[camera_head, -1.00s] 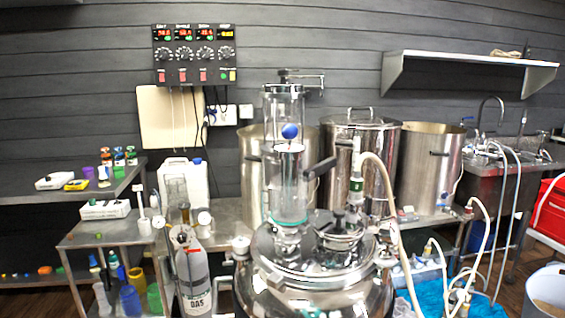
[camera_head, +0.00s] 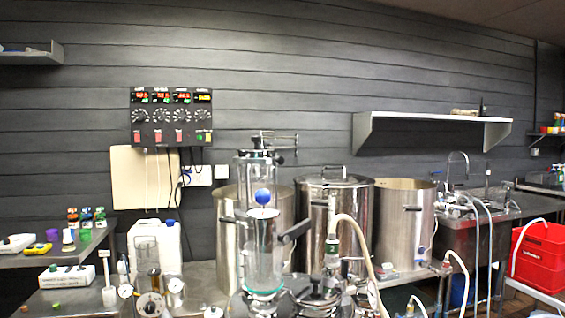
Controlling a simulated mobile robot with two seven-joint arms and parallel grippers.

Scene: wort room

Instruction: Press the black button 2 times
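A dark control panel (camera_head: 171,117) hangs on the grey plank wall at the left of centre. It has lit red, green and yellow displays on top, a row of round black knobs (camera_head: 161,116) below them, and red switches with a green and a yellow button along the bottom. I cannot pick out with certainty a black button on it at this size. Neither of my grippers is in view.
A glass column with a blue ball (camera_head: 263,196) rises from a steel vessel in front. Steel pots (camera_head: 407,225) stand behind it, a wall shelf (camera_head: 430,131) above. A side table (camera_head: 40,258) at left holds bottles and devices. A red crate (camera_head: 540,255) stands right.

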